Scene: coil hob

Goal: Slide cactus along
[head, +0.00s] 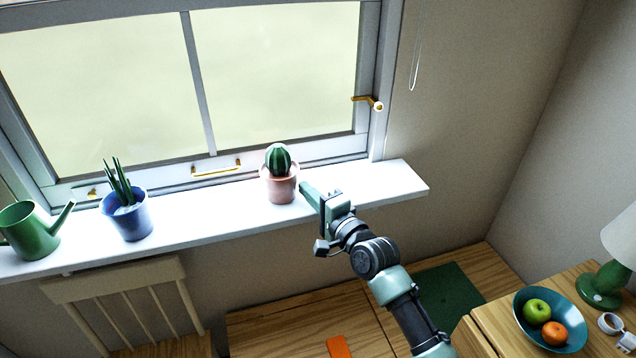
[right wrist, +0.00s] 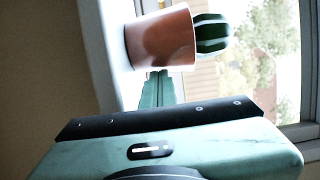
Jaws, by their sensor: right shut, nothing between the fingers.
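The cactus (head: 278,159) is round, green and ribbed. It stands upright in a terracotta pot (head: 282,188) on the white window sill (head: 395,184), right of the sill's middle. My right gripper (head: 306,190) is shut and empty, just right of the pot at about pot height. A small gap seems to lie between fingers and pot, though contact is hard to tell. In the right wrist view the pot (right wrist: 160,40) and cactus (right wrist: 211,35) show sideways, just beyond the shut fingers (right wrist: 157,88). My left gripper is not in view.
A blue pot (head: 130,218) with a spiky plant and a green watering can (head: 30,232) stand on the sill at the left. The sill is clear between blue pot and cactus. The window (head: 200,90) is behind. A bowl of fruit (head: 569,312) is at the lower right.

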